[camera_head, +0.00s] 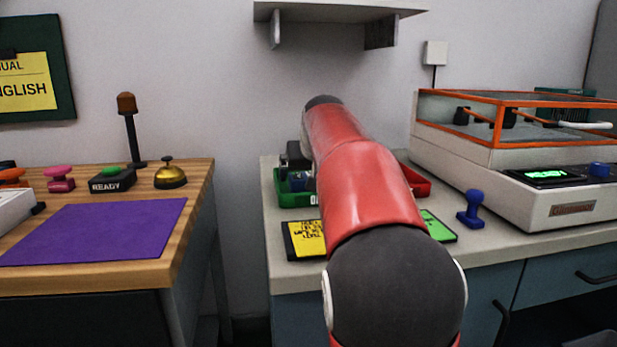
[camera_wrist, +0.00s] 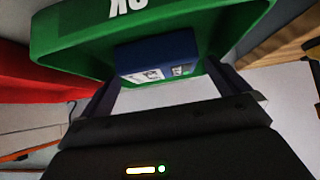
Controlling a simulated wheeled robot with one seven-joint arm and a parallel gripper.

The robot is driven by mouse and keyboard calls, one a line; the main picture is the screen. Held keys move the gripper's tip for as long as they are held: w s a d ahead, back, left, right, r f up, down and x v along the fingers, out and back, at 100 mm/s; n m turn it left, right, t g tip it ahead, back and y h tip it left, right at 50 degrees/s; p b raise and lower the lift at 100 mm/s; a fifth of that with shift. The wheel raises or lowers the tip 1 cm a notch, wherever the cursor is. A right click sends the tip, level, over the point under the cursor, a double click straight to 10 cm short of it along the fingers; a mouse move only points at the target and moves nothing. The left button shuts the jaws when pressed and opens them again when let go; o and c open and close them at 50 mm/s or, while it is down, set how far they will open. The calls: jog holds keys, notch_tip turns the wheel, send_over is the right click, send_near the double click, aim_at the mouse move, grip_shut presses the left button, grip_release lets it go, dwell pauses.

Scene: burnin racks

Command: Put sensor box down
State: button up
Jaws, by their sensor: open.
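The sensor box (camera_wrist: 158,55) is dark blue with a white label in the wrist view. It sits at the green tray (camera_wrist: 215,40), whose front wall carries white lettering. My gripper (camera_wrist: 165,90) is open, with one dark finger to each side of the box's near end. I cannot tell whether the fingers touch it. In the head view the green tray (camera_head: 284,200) stands on the grey counter and my arm hides much of it. My gripper (camera_head: 294,160) shows there only as a dark part above the tray.
A red tray (camera_head: 420,182) is right of my arm, partly hidden. A yellow card (camera_head: 306,238) and a blue stamp-like object (camera_head: 471,208) lie near the counter front. An orange-framed machine (camera_head: 520,150) stands right. A wooden table (camera_head: 190,225) with a purple mat (camera_head: 100,230) is left, across a gap.

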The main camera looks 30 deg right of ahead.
jog(key=v, duration=0.9)
jog(key=shift+s, duration=0.2)
jog(key=shift+a+r, duration=0.1)
jog(key=shift+r, duration=0.05)
